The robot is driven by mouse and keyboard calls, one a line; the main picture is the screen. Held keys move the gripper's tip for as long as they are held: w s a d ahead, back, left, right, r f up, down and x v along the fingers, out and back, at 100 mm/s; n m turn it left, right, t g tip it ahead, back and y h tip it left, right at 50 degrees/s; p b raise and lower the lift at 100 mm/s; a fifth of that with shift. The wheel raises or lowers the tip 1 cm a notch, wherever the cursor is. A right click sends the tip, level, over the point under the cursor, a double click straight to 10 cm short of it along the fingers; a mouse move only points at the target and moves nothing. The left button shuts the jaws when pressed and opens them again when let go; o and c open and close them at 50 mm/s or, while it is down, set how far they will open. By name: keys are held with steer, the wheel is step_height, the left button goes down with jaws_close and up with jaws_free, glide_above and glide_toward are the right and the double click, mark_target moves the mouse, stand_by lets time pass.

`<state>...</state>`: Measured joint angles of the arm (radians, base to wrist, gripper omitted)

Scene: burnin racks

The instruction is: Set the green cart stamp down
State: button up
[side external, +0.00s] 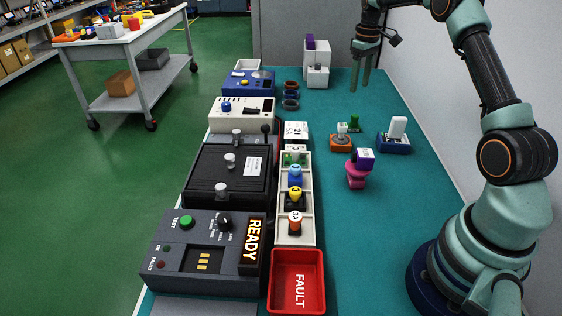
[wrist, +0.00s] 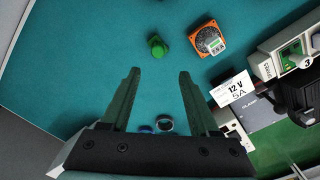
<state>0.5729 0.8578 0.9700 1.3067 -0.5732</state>
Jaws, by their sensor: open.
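The green stamp (side external: 355,123) stands on the teal mat, apart from my gripper. It also shows in the wrist view (wrist: 157,46), beyond my fingertips and roughly between their lines. My gripper (side external: 361,80) is open and empty, pointing down above the far part of the mat. Its two dark green fingers (wrist: 159,72) are spread apart in the wrist view with nothing between them.
An orange-based piece (side external: 340,143), a blue base with a white block (side external: 394,142) and a pink stand (side external: 356,181) with a purple block are near the stamp. A compartment tray (side external: 310,205) holds several coloured pieces. A red FAULT bin (side external: 319,260) is in front.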

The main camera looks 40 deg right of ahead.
steer(key=s+a+r+t, duration=0.1)
steer(key=s+a+r, duration=0.1)
steer(key=a+r, duration=0.55)
steer(key=s+a+r+t, duration=0.25)
steer(key=a+r, duration=0.25)
steer(key=a, duration=0.5)
steer(key=s+a+f+t, duration=0.2)
steer(key=s+a, duration=1)
steer(key=s, duration=0.1)
steer(key=shift+s+a, duration=0.15)
steer(key=shift+f, duration=0.15)
steer(key=c, duration=0.5)
steer(key=shift+w+d, duration=0.2)
steer(key=shift+w, duration=0.05)
jaws_close()
steer(key=m+g, duration=0.6)
steer(key=m, duration=0.1)
glide_above(360, 142)
step_height(360, 142, down, 15)
steer(key=shift+t, duration=0.25)
step_height(360, 142, down, 10)
steer(key=shift+f, duration=0.1)
steer(key=shift+w+d+r, duration=0.2)
steer(key=shift+w+d, duration=0.35)
steer(key=shift+w, duration=0.35)
steer(key=shift+w+d, duration=0.5)
steer(key=shift+w, duration=0.25)
